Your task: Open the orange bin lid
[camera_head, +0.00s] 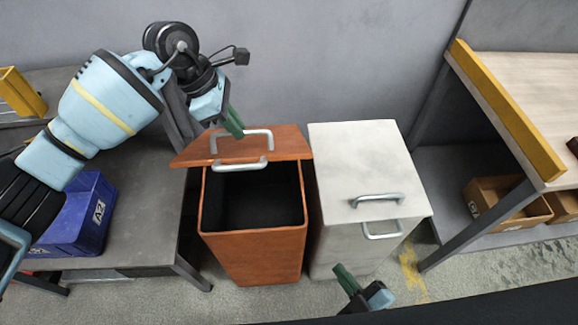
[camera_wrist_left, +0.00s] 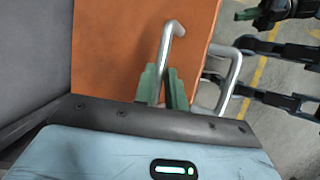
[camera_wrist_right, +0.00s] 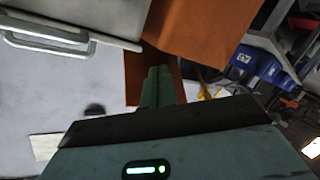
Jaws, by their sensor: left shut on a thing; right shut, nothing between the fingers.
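The orange bin (camera_head: 255,255) stands on the floor with its dark inside showing. Its orange lid (camera_head: 285,145) is raised at the back of the opening. The lid has a metal handle (camera_head: 258,131) on its face and a second metal handle (camera_head: 240,165) at its front edge. My left gripper (camera_head: 235,124) is at the face handle; in the left wrist view its green fingers (camera_wrist_left: 163,85) are shut on that handle (camera_wrist_left: 167,48). My right gripper (camera_head: 345,278) is shut and empty, low in front of the white bin; its fingers (camera_wrist_right: 157,85) also show in the right wrist view.
A closed white bin (camera_head: 355,165) with two handles stands close to the right of the orange bin. A grey table (camera_head: 140,225) with a blue bin (camera_head: 80,225) is at left. A workbench (camera_head: 500,75) with cardboard boxes (camera_head: 500,195) below is at right. A wall is behind.

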